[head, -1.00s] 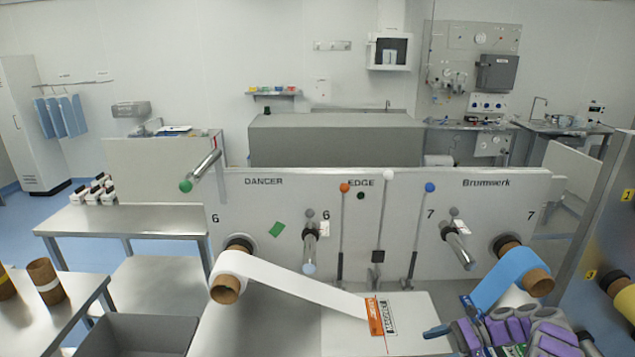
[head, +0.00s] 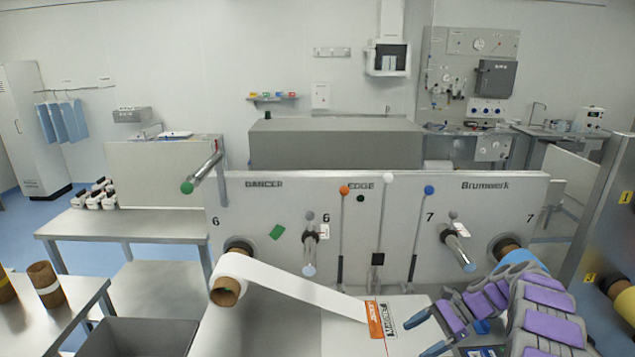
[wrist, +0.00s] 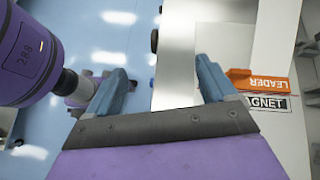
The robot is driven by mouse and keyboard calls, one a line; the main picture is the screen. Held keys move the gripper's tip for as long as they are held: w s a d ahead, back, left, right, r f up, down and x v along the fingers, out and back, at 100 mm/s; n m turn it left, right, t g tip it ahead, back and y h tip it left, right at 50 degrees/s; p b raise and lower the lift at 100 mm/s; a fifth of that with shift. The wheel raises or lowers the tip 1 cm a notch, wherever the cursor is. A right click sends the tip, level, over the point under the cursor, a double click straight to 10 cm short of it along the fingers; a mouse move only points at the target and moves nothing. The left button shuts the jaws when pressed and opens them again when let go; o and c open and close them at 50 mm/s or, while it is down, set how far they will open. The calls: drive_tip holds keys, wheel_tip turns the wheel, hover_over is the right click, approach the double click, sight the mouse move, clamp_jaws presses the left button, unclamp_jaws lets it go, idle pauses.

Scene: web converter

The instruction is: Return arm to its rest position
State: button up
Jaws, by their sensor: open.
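My gripper (head: 436,330) shows at the lower right of the head view, its two blue fingers apart and nothing between them. It sits just right of the orange leader label (head: 375,320) and the white magnet label (head: 386,317) on the machine's pale plate. My purple and grey arm comes in from the lower right and covers most of the blue roll. In the wrist view the open fingers (wrist: 160,85) show a metal edge and blue floor beyond.
The machine panel (head: 300,215) stands upright ahead, with rods and levers sticking out. A white web roll (head: 235,275) runs down to the labels. A steel table (head: 130,222) stands at left and a grey bin (head: 150,338) at lower left. A dark cabinet (head: 600,230) stands at right.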

drive_tip(key=s+a+r+n+g+h+b, duration=0.1)
drive_tip(key=s+a+r+n+h, duration=0.25)
drive_tip(key=s+a+r, duration=0.4)
drive_tip(key=s+a+r+n+h+b, duration=0.15)
drive_tip(key=s+a+r+n, duration=0.3)
drive_tip(key=s, duration=0.55)
drive_tip(key=s+f+n+h, duration=0.1)
drive_tip(key=s+n+h, duration=0.4)
drive_tip(key=s, duration=1.8)
drive_tip(key=shift+s+a+f+n+t+h, duration=0.2)
drive_tip(key=shift+s+a+n+t+h, duration=0.15)
drive_tip(key=shift+n, duration=0.75)
drive_tip(key=shift+w, duration=0.1)
